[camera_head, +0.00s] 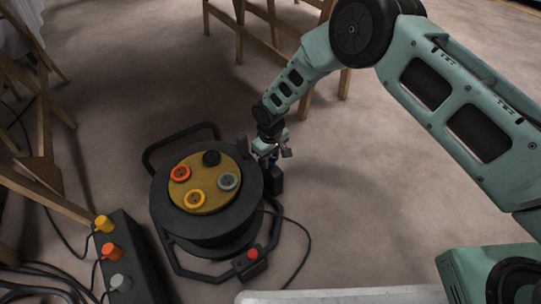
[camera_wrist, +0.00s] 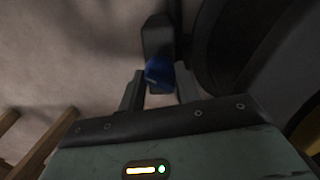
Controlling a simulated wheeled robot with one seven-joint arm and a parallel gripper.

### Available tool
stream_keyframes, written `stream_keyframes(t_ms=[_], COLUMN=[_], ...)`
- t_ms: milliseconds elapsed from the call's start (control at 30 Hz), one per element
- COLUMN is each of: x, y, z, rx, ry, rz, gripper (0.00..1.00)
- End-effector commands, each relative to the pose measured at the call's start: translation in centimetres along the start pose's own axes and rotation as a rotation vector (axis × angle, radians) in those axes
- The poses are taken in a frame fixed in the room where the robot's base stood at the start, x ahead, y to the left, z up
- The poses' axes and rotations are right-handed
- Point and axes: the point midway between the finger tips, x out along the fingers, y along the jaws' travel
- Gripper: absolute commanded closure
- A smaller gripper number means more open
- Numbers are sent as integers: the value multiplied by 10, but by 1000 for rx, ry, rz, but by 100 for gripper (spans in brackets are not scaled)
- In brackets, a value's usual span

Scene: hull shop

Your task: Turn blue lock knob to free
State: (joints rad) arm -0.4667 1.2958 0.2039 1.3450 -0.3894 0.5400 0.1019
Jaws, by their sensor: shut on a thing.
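The blue lock knob (camera_wrist: 157,72) shows in the wrist view between the two fingers of my gripper (camera_wrist: 159,88). The fingers are shut on it. Behind the knob is a dark block (camera_wrist: 157,35) that seems to carry it. In the head view my gripper (camera_head: 272,154) is at the right side of a black cable reel (camera_head: 208,232), and only a small bit of blue shows beneath it. I cannot tell the knob's turn angle or any markings.
The reel's yellow disc holds red, black, grey and yellow sockets. A red button (camera_head: 252,253) sits on the reel's front foot. A dark power strip (camera_head: 133,266) with yellow, orange and grey plugs lies at the left. Wooden trestles (camera_head: 45,135) stand behind.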

Motion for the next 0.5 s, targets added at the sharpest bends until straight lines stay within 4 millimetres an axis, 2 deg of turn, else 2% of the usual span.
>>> stream_keyframes(t_ms=[500], x=[-2], y=[0], z=[0], rx=[-476], ry=[1], rz=[-1], gripper=[89])
